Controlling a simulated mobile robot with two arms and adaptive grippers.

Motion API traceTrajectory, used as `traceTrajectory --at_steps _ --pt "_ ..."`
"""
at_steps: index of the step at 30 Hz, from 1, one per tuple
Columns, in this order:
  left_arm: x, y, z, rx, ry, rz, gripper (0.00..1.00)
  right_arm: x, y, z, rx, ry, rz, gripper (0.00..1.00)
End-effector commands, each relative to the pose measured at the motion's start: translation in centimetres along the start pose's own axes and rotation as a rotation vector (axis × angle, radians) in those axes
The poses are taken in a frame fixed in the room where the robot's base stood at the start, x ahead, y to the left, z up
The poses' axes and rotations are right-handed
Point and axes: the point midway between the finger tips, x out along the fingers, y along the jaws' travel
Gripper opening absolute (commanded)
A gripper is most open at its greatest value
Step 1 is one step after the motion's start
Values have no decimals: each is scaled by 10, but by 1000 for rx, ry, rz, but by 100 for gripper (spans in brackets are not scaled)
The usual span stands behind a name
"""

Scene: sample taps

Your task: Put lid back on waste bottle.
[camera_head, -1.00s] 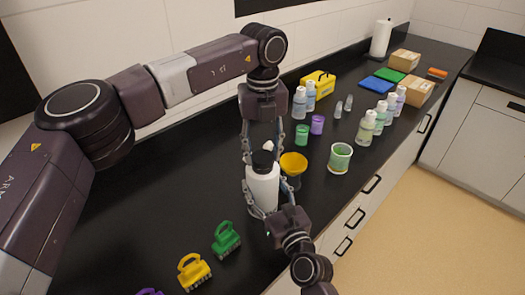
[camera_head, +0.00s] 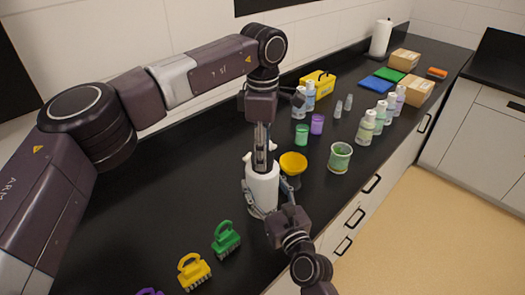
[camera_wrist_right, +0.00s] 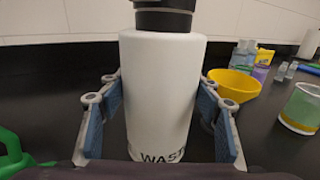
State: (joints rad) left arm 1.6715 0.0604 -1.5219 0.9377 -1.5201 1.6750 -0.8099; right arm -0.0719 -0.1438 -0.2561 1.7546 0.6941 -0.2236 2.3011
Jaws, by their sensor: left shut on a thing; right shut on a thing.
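The white waste bottle (camera_head: 262,188) stands upright on the black counter, and part of its label shows in the right wrist view (camera_wrist_right: 160,85). Its black lid (camera_wrist_right: 163,18) sits on top of the bottle, upright and in line with it; how tightly it sits I cannot tell. My left gripper (camera_head: 262,160) points straight down over the bottle, shut on the lid, with its fingers seen nearly edge-on and hiding the lid in the head view. My right gripper (camera_wrist_right: 160,115) is shut on the bottle's body, with blue pads at either side.
A yellow funnel-like bowl (camera_head: 293,163) on a dark stand is close right of the bottle. A cup of green liquid (camera_head: 340,157) stands further right. Green (camera_head: 226,238) and yellow (camera_head: 194,270) brushes lie in front. The counter left of the bottle is clear.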

Motion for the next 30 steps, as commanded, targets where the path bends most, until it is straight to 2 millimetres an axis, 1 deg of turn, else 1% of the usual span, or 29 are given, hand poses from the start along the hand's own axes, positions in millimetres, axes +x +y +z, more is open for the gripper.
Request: traceTrajectory --at_steps 3,24,28,29,30 --pt "-1 1 -1 220 1 2 33 0 -1 0 0 0 -1 0" --pt "0 1 -1 1567 5 1 33 0 0 0 0 0 -1 0" --pt "0 1 -1 1776 5 1 33 0 0 0 0 0 -1 0" --pt "0 1 -1 1813 5 0 33 0 0 0 0 0 -1 0" --pt "0 1 -1 1803 5 1 33 0 0 0 0 0 -1 0"
